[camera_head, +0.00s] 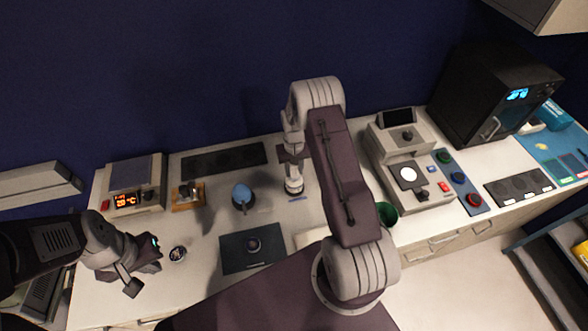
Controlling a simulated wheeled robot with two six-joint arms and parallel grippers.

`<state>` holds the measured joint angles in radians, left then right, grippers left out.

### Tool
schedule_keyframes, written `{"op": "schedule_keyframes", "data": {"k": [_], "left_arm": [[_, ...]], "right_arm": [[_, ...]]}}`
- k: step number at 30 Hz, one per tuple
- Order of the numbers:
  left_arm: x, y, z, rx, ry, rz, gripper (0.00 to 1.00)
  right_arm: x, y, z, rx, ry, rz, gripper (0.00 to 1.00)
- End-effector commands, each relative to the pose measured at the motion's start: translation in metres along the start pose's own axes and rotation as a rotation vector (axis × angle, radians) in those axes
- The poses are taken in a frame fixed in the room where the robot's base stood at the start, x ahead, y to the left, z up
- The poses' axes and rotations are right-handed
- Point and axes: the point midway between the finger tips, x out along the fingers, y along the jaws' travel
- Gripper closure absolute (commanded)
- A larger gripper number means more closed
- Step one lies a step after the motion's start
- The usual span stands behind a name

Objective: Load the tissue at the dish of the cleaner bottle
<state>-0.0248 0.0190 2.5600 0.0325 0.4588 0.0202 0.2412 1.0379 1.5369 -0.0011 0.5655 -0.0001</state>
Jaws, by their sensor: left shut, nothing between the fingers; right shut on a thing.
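My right gripper (291,158) points down over the back middle of the white counter, below its raised, bent arm. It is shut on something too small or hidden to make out. A pale upright cylinder (294,186), perhaps the cleaner bottle, stands directly under it. I cannot tell whether they touch, and the dish on top is hidden by the gripper. No tissue can be clearly made out. A whitish flat item (309,238) shows partly behind my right arm. My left gripper (147,268) is shut and empty over the left front of the counter.
A blue rounded item (242,195), a wooden block (188,196) and a dark mat (253,249) lie left of the cylinder. A heater with a red display (131,185) stands far left. A green cup (387,213) and a grey instrument (408,170) stand right.

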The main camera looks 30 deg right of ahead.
Motion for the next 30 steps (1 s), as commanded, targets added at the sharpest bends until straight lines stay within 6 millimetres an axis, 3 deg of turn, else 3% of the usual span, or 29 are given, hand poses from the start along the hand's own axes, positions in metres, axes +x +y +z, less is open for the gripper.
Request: {"op": "schedule_keyframes", "data": {"k": [17, 30], "left_arm": [[-0.001, 0.0, 0.0, 0.0, 0.0, 0.0, 1.0], [-0.03, 0.001, -0.003, 0.0, 0.0, 0.0, 1.0]], "right_arm": [[0.0, 0.0, 0.001, 0.0, -0.001, 0.0, 1.0], [-0.042, 0.0, 0.0, 0.0, 0.0, 0.0, 1.0]]}}
